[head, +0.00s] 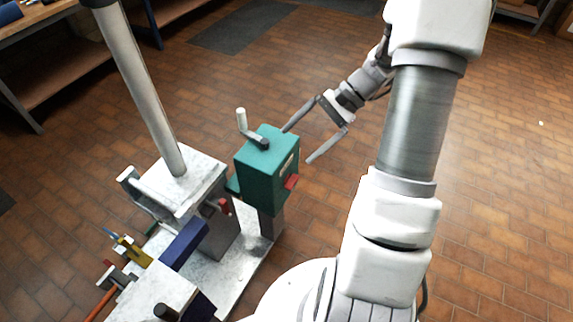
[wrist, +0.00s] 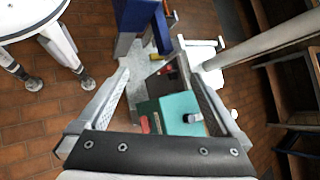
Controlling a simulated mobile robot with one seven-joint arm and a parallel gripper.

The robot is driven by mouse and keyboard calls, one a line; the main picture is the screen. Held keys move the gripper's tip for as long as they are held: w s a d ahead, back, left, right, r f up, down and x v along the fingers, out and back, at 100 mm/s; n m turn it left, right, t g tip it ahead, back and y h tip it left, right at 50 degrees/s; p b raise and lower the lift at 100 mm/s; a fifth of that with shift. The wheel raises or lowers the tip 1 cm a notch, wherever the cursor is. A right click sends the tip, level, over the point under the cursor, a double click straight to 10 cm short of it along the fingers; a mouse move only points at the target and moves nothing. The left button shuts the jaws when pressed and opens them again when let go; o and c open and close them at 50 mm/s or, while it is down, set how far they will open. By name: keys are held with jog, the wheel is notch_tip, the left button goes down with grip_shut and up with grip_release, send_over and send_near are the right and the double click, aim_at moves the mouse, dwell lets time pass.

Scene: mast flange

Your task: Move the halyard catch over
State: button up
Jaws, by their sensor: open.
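A teal box (head: 266,169) with a grey crank handle (head: 243,124) on top stands on a grey post beside the mast. A pale slot and a red tab (head: 291,182) show on its right face. A smaller red piece (head: 224,206) sits on the mast's block. I cannot tell which part is the halyard catch. My gripper (head: 298,145) is open and empty, its fingertips near the upper right of the teal box. In the wrist view the teal box (wrist: 170,106) and its red tab (wrist: 145,124) appear between the spread fingers.
The grey mast (head: 143,90) rises from a pale block left of the teal box. A blue block (head: 184,245) and a yellow-handled item (head: 132,249) lie in front. Workbenches (head: 60,75) stand at the upper left. The tiled floor (head: 490,190) at right is clear.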

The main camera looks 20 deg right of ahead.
jog(key=w+d+f+m+t+y+b, duration=0.1)
jog(key=d+f+m+t+y+b, duration=0.2)
jog(key=f, duration=0.6)
jog(key=d+f+m+t+b, duration=0.1)
jog(key=d+f+m+t, duration=0.1)
jog(key=d+f+m, duration=0.5)
jog(key=m+t+h+b, duration=0.2)
jog(key=m+t+b, duration=0.3)
jog(key=t, duration=0.4)
send_near(296, 183)
jog(key=shift+m, duration=0.5)
jog(key=b+x, duration=0.1)
jog(key=x, duration=0.8)
jog(key=shift+w+a, duration=0.2)
jog(key=shift+a, duration=0.05)
jog(key=shift+y, duration=0.3)
jog(key=c, duration=1.1)
jog(key=shift+o, duration=0.2)
